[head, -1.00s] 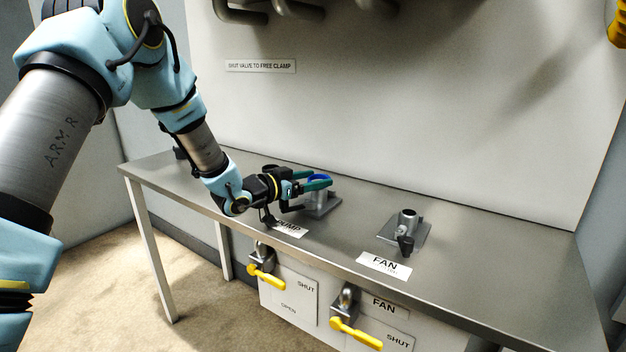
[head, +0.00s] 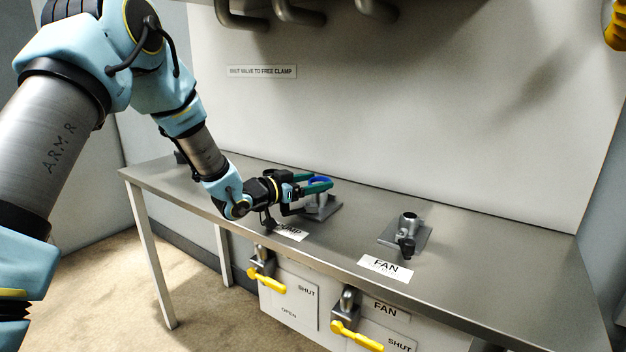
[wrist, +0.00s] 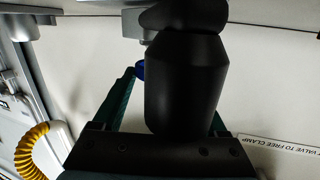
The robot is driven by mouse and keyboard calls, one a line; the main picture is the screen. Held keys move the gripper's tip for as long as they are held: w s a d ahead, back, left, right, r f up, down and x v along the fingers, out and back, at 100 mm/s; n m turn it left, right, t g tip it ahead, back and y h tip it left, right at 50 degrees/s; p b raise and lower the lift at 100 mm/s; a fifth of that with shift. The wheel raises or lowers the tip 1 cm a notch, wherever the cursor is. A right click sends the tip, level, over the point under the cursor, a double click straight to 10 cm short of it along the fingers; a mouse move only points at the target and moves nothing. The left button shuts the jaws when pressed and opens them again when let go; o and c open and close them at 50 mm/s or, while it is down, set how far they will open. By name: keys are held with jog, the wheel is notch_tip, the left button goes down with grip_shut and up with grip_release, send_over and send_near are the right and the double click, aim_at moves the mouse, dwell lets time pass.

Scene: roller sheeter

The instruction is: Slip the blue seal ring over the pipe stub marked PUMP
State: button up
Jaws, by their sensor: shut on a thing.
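My gripper (head: 322,185) has teal fingers and is shut on the blue seal ring (head: 319,181), which I see nearly edge-on at the fingertips. The ring is at the top of the grey pipe stub (head: 317,204) behind the PUMP label (head: 291,231). I cannot tell whether it is around the stub or just above it. The fingers and wrist hide part of the stub and its clamp. In the wrist view a sliver of the blue ring (wrist: 139,70) shows beside a large dark part that hides most of the grip.
A second stub (head: 409,222) with a black clamp handle stands behind the FAN label (head: 385,269). Yellow valve levers (head: 266,280) hang on panels below the bench front. Pipes (head: 300,12) run along the wall above. The bench right of the FAN stub is clear.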

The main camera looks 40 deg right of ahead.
jog(key=shift+w+d+f+y+p, duration=0.15)
jog(key=shift+f+y+p, duration=0.15)
jog(key=shift+p, duration=1.05)
jog(key=shift+r+p, duration=0.95)
jog(key=shift+r, duration=0.9)
jog(key=shift+w+n, duration=0.1)
jog(key=shift+n, duration=0.2)
